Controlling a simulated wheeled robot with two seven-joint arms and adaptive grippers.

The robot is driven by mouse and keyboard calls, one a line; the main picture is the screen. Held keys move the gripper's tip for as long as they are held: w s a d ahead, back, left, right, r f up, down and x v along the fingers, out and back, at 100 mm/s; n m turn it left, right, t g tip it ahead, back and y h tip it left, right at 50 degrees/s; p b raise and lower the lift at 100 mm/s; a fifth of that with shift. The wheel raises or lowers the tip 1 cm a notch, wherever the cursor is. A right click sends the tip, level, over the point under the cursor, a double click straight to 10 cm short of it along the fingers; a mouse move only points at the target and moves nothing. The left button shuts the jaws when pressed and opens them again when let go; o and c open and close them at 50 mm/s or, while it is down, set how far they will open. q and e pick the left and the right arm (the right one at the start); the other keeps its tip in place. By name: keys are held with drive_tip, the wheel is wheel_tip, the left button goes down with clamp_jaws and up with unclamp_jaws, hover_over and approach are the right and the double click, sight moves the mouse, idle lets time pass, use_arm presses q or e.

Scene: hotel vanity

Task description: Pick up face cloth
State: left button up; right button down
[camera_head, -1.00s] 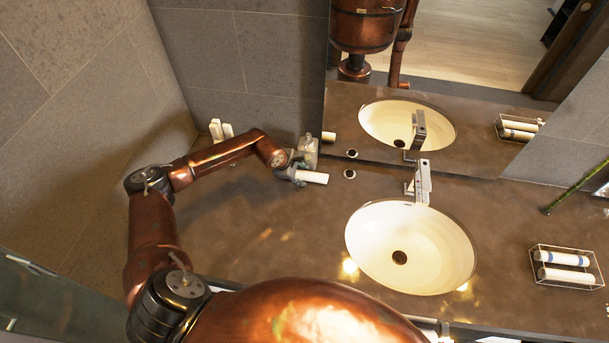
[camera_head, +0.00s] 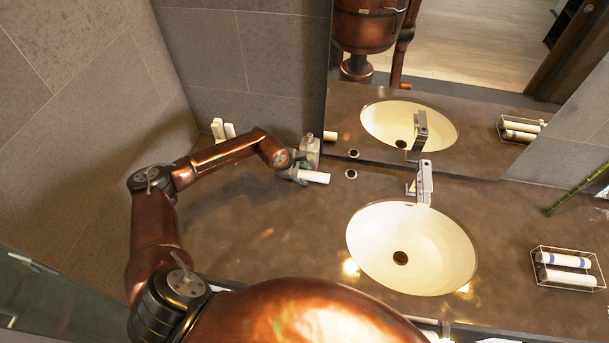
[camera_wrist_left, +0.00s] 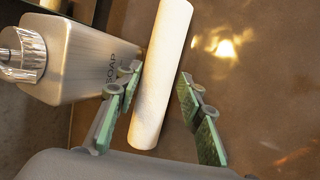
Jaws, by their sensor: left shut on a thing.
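The face cloth is a plain white roll (camera_head: 314,177) at the back left of the vanity top, beside the soap bottle. In the left wrist view the roll (camera_wrist_left: 162,75) runs up between the two green-padded fingers. My left gripper (camera_wrist_left: 160,105) is shut on it; the left finger lies close along it, and a gap shows on the right finger's side. In the head view this gripper (camera_head: 295,175) covers the roll's left end. Whether the roll is clear of the counter cannot be told. My right gripper is out of view.
The grey soap bottle (camera_wrist_left: 80,62) stands right beside the left finger. A sink (camera_head: 410,248) with a tap (camera_head: 424,183) is to the right. A wire basket (camera_head: 568,281) with white rolls stands far right. White items (camera_head: 222,129) stand by the back wall. The counter's left part is clear.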

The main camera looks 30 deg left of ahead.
sight(307, 171)
use_arm(q)
drive_tip(key=shift+r, duration=0.35)
wheel_tip(307, 171, up, 2)
drive_tip(key=shift+r+b, duration=0.15)
drive_tip(key=shift+b, duration=0.35)
drive_tip(key=s+d+r+b, duration=0.2)
drive_tip(key=s+d+r, duration=0.1)
drive_tip(key=s+r, duration=0.6)
drive_tip(key=shift+s+r, duration=0.35)
drive_tip(key=shift+s, duration=2)
drive_tip(key=o, duration=0.5)
drive_tip(key=shift+c, duration=0.2)
drive_tip(key=c, duration=0.4)
drive_tip(key=shift+c, duration=0.2)
